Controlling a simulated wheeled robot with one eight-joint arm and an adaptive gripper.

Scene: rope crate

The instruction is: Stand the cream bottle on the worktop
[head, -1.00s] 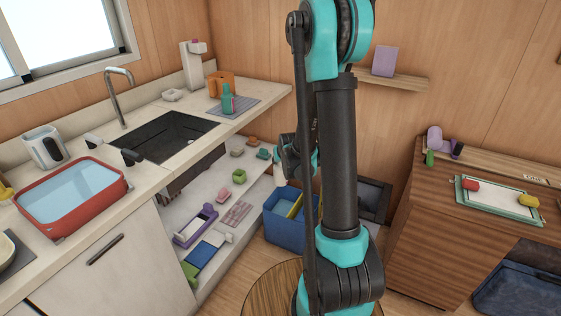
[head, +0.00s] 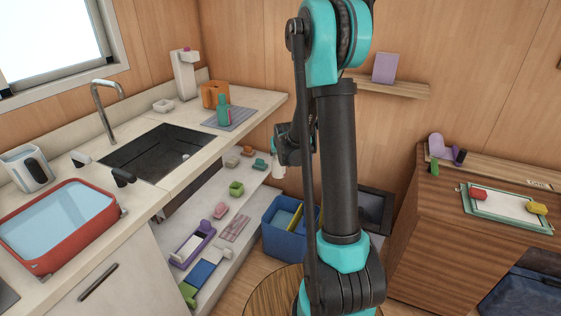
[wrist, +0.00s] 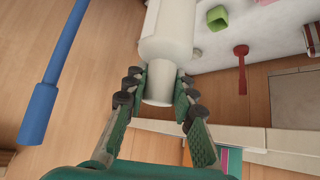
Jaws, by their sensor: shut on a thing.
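The cream bottle (wrist: 168,35) is a pale, smooth bottle that fills the top middle of the wrist view, its narrower neck towards me. My gripper (wrist: 160,98) has its two fingers closed on either side of this neck. In the head view, the bottle (head: 278,168) hangs below my gripper (head: 277,150), in the air beside the lower shelf and partly hidden by my arm. The worktop (head: 268,99) is the pale counter with the sink, up and to the left of the bottle.
On the worktop, a teal bottle (head: 223,110) stands on a grey striped mat (head: 240,117), with an orange holder (head: 214,94) behind. A red basin (head: 55,230) and dark sink (head: 150,152) take up much of the left. A blue bin (head: 280,232) stands on the floor below.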

